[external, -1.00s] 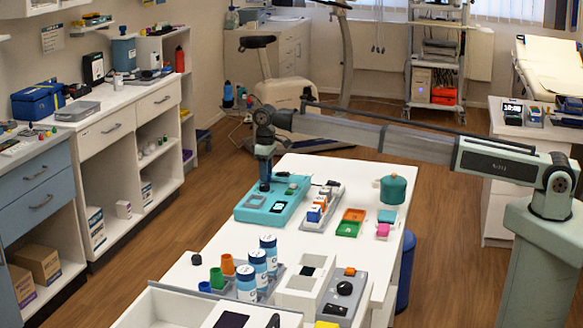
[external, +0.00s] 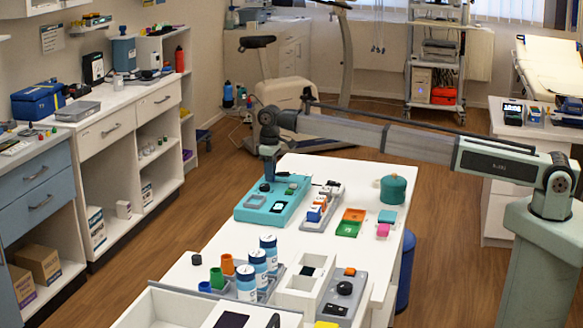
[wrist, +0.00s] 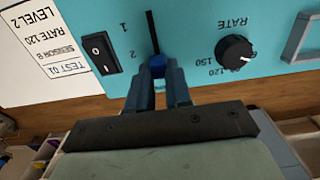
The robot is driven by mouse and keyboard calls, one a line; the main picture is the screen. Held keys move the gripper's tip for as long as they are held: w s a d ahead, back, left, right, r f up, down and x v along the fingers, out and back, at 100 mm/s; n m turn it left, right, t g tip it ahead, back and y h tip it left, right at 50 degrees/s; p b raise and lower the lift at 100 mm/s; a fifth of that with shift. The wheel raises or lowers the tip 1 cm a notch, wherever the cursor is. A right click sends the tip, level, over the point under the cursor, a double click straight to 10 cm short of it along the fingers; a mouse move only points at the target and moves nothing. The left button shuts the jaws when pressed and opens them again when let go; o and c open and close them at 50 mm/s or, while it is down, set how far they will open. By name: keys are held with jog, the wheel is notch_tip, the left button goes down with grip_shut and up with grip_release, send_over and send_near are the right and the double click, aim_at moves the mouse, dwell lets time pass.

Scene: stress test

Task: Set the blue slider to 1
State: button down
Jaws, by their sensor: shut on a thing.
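The blue slider (wrist: 158,66) is a small knob at the lower end of a black slot in the teal panel (wrist: 190,20). It sits just below the printed 2 (wrist: 133,54); the printed 1 (wrist: 123,27) is beside the slot further up. My gripper (wrist: 158,73) is shut on the blue slider, one finger on each side. In the external view my gripper (external: 269,178) points down at the far end of the teal panel (external: 250,214); the slider is hidden there.
A black rocker switch (wrist: 98,53) is left of the slot, and a black RATE dial (wrist: 233,50) is right of it. In the external view, an organizer with small blocks (external: 318,210) stands right of the panel. Labelled bottles (external: 257,268) stand nearer the camera.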

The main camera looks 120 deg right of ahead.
aim_at(284, 183)
jog(key=s+a, duration=0.3)
jog(key=shift+s+a, duration=0.25)
jog(key=c, duration=1)
grip_release()
jog(key=shift+c, duration=0.2)
notch_tip(284, 183, up, 14)
jog(key=shift+f, duration=0.1)
